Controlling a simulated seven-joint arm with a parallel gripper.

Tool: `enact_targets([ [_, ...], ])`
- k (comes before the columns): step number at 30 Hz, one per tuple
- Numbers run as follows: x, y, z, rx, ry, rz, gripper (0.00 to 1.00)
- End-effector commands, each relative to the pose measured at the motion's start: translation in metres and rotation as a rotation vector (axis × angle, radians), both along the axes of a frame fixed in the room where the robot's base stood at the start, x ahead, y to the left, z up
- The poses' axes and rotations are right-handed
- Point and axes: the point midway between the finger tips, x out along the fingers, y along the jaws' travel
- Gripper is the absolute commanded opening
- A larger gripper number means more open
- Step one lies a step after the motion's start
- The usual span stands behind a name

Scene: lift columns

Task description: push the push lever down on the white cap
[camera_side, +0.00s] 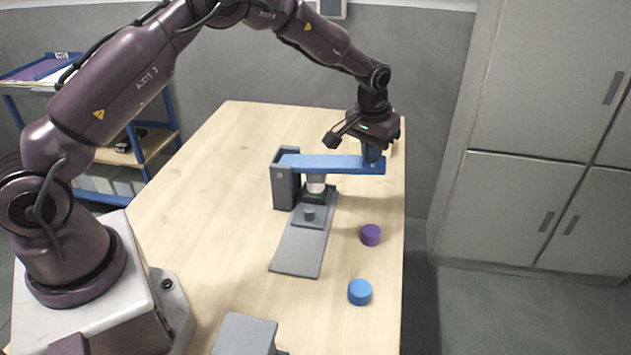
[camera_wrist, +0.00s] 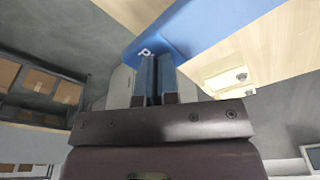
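The push lever (camera_side: 330,164) is a long blue bar. Its left end sits in a grey upright bracket (camera_side: 284,180), and it lies nearly level. The white cap (camera_side: 316,184) is under the bar, on a dark holder, with its top hidden by the lever. My gripper (camera_side: 372,158) is at the lever's far right end, pointing down, with its fingertips at the bar's top; exact contact is hard to see. In the wrist view the fingers (camera_wrist: 156,75) are together with nothing between them, over the blue lever (camera_wrist: 215,28) near a white letter mark.
A grey base plate (camera_side: 300,248) with a small grey round peg (camera_side: 309,213) extends in front. A purple disc (camera_side: 371,235) and a blue disc (camera_side: 360,292) lie to its right. A grey block (camera_side: 245,335) stands at the front. The table's left part is clear.

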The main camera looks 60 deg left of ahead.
Motion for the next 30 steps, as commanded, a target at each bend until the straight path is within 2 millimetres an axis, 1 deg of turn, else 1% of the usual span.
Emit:
enact_targets([
  [1, -0.003, 0.002, -0.005, 0.002, 0.014, 0.001, 0.00],
  [18, -0.004, 0.002, -0.018, 0.003, 0.018, 0.001, 0.00],
  [30, -0.004, 0.003, -0.019, 0.004, 0.019, 0.001, 0.00],
])
